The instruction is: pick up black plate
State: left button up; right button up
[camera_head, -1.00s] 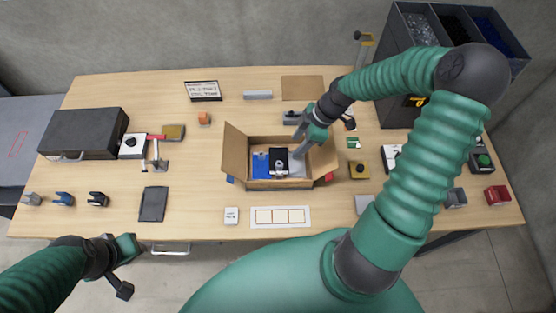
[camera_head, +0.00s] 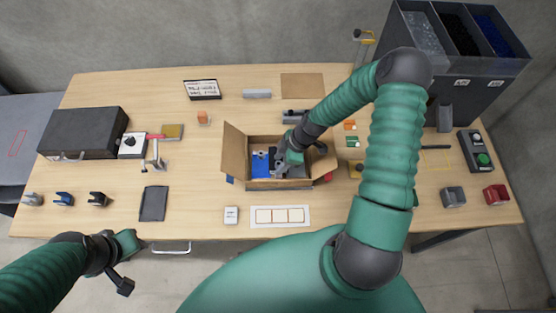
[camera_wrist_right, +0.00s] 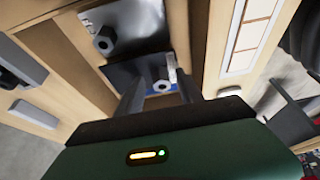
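The black plate (camera_wrist_right: 120,72) lies in the open cardboard box (camera_head: 239,148) in the middle of the table. In the right wrist view it looks dark and shiny, with a hex knob (camera_wrist_right: 160,86) on top. My right gripper (camera_head: 279,172) reaches down into the box over this plate and hides much of it in the head view. In the right wrist view its two fingers (camera_wrist_right: 160,96) are apart, one on each side of the knob; contact cannot be told. My left gripper (camera_head: 128,252) hangs off the table's front left edge, its fingers unclear.
The box flaps (camera_head: 234,142) stand open. A white card (camera_head: 281,216) with several squares lies in front of the box.

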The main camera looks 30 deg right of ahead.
jog(key=shift+s+d, duration=0.1)
jog(key=shift+d, duration=0.05)
jog(key=c, duration=0.5)
grip_shut()
jog(key=shift+a, duration=0.25)
jog(key=shift+r, duration=0.1)
